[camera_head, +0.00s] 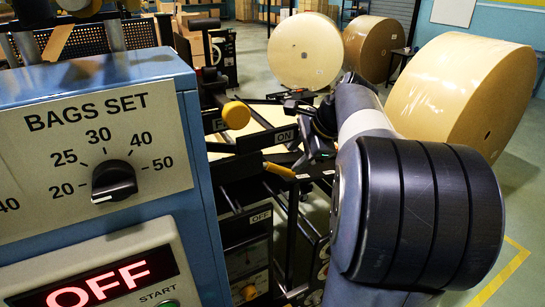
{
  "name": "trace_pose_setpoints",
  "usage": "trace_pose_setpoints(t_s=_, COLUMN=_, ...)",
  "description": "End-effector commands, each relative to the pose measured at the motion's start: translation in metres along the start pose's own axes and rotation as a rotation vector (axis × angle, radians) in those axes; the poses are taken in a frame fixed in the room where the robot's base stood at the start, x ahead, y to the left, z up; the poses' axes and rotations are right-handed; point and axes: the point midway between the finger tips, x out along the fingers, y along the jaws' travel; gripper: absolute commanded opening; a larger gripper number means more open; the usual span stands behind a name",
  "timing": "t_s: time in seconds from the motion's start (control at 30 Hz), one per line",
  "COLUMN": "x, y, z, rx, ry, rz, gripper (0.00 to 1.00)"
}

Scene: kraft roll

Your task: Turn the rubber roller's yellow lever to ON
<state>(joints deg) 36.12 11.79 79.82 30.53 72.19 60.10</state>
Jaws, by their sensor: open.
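A lever with a round yellow knob (236,115) stands right of the blue control cabinet. A partly covered label ending in F (218,125) is beside it, and an ON label (286,136) is to its right. A second yellow handle (280,171) is lower, with an OFF label (260,217) below it. I cannot tell which lever belongs to the rubber roller; no roller is clearly visible. My gripper (283,100) appears small and dark at the end of my arm, right of the upper knob and apart from it. It is open and looks empty.
The blue cabinet (200,180) fills the left, with a BAGS SET dial (114,181) and a red OFF display (95,286). Large paper rolls (462,92) stand behind at right. Black machine frame bars surround the levers. My arm covers the lower right.

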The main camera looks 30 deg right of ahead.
Motion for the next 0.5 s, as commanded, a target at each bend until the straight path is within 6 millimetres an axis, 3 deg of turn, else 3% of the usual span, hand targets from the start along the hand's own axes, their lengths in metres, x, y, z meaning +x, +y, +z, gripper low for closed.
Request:
trace_pose_setpoints(t_s=0.23, x=0.012, y=-0.006, z=-0.005, rx=0.037, ry=-0.007, rz=-0.008, gripper=0.43)
trace_pose_setpoints(t_s=0.5, x=0.063, y=-0.006, z=-0.005, rx=0.034, ry=-0.007, rz=-0.005, gripper=0.43)
